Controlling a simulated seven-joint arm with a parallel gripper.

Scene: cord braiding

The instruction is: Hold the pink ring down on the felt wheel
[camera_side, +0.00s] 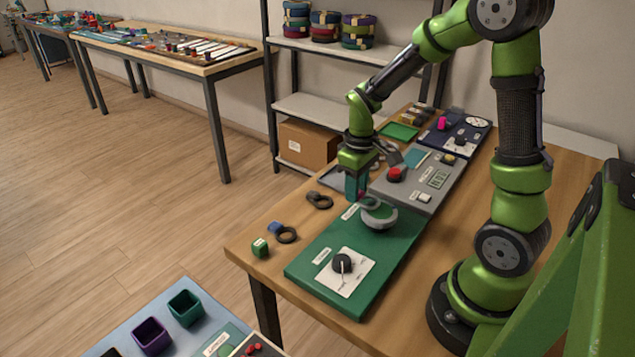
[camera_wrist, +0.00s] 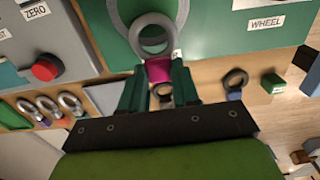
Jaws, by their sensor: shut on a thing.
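My gripper (camera_wrist: 158,84) is shut on the pink tab (camera_wrist: 159,69) of the pink ring, between its two green fingers. The ring's grey loop (camera_wrist: 134,34) reaches out from the tab over the felt wheel (camera_wrist: 118,12), which has a grey rim and a green top. In the side view my gripper (camera_side: 357,192) points down at the left edge of the felt wheel (camera_side: 381,222), with only a sliver of pink showing. The ring looks low over the wheel, but I cannot tell whether it presses on the felt.
The wheel sits on a green board (camera_side: 315,268) with a black knob (camera_side: 342,263). A blue-tabbed ring (camera_side: 287,235) and a green cube (camera_side: 260,247) lie on the wooden table to the left. A grey panel with a red button (camera_side: 394,174) stands behind.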

